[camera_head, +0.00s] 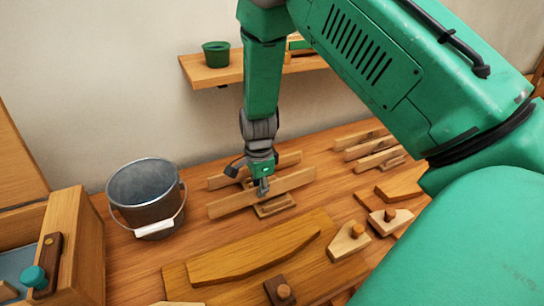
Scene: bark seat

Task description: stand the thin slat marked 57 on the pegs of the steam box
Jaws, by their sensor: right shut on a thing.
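My right gripper (262,187) reaches down from above and is shut on a thin wooden slat (232,205) near its middle. The slat stands on edge, long side level, over a small wooden base (275,208); I cannot tell whether it touches the base. Another slat (291,159) stands behind it, partly hidden by the gripper. No number can be read on any slat. At the left is an open wooden box (77,235) with a teal knob (34,276) at its front; whether it is the steam box is unclear, and no pegs show in it. My left gripper is out of view.
A metal bucket (146,187) stands between the box and the slats. Several slats stand in a rack (375,150) at the back right. A curved board (255,253) and wooden clamp pieces (348,240) lie in front. A shelf (212,72) holds a green pot (216,53).

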